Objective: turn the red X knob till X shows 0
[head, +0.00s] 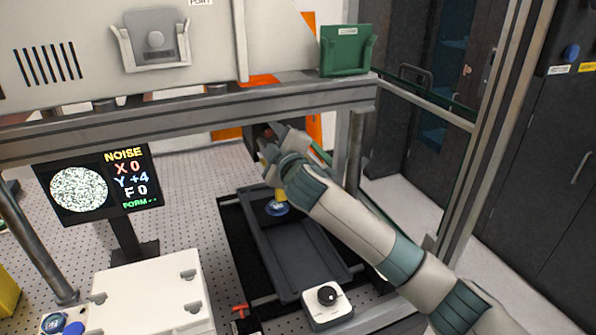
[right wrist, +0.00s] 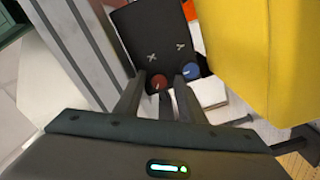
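The display (head: 101,183) reads NOISE, X 0, Y +4, F 0 and FORM with dashes, beside a round speckled picture. The red X knob (right wrist: 159,82) sits on a dark panel (right wrist: 150,32) under the letter X. The blue Y knob (right wrist: 191,71) is just right of it. My right gripper (right wrist: 159,80) has one finger on each side of the red knob, with what looks like a small gap; contact cannot be made out. In the head view my right gripper (head: 266,142) reaches the dark box under the frame beam and largely hides the knobs. My left gripper is not in view.
A yellow block (right wrist: 235,60) stands close right of the knobs in the wrist view. A metal post (right wrist: 85,45) is close on the left.

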